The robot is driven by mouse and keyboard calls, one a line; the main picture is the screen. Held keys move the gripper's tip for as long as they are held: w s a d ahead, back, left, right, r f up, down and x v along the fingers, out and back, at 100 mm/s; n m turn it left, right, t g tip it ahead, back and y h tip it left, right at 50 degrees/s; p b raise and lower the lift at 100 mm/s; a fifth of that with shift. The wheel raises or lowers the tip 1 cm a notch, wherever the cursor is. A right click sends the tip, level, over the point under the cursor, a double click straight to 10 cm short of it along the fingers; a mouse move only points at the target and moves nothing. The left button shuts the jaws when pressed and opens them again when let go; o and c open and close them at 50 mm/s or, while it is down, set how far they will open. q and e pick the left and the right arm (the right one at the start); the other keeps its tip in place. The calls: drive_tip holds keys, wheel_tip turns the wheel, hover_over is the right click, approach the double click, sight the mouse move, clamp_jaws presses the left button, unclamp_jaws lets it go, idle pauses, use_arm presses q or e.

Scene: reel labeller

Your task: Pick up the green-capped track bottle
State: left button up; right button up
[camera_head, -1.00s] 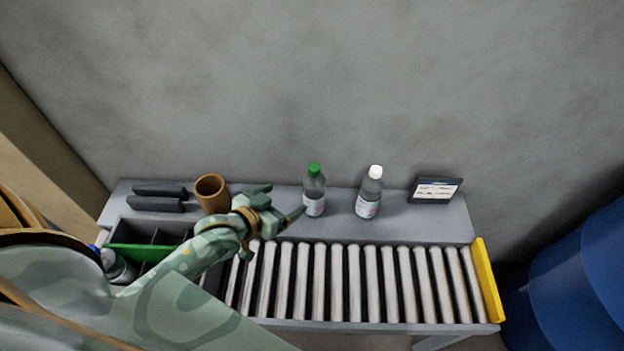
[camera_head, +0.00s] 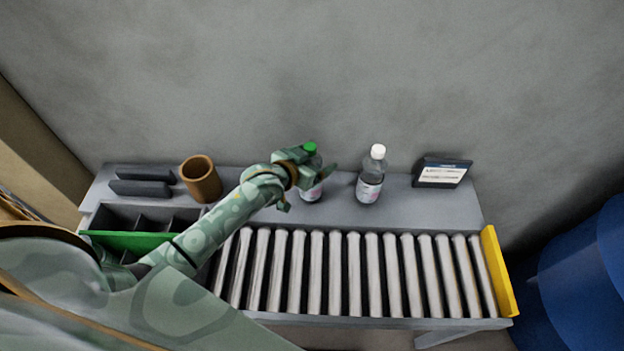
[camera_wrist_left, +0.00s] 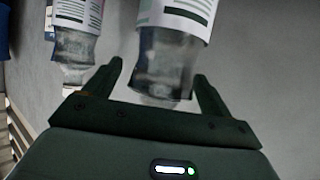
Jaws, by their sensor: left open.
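The green-capped bottle (camera_head: 309,148) stands upright on the grey back shelf, clear with a white label, partly hidden behind my left gripper. My left gripper (camera_head: 318,168) is at this bottle's upper part in the head view. In the left wrist view the clear body of the green-capped bottle (camera_wrist_left: 168,62) shows between and just beyond the two spread fingers of my left gripper (camera_wrist_left: 158,82). The gripper is open; I cannot tell whether a finger touches the bottle. A white-capped bottle (camera_head: 370,180) stands to the right; it also shows in the left wrist view (camera_wrist_left: 75,48). My right gripper is out of view.
A roller conveyor (camera_head: 350,270) with a yellow end plate (camera_head: 497,270) runs in front of the shelf. A brown cup (camera_head: 201,180), dark blocks (camera_head: 140,187) and a green-fronted divided bin (camera_head: 125,241) are at left. A small display (camera_head: 442,173) stands at right.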

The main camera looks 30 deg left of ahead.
use_arm(q)
drive_tip(key=shift+w+f, duration=0.15)
drive_tip(key=shift+w, duration=0.2)
clamp_jaws()
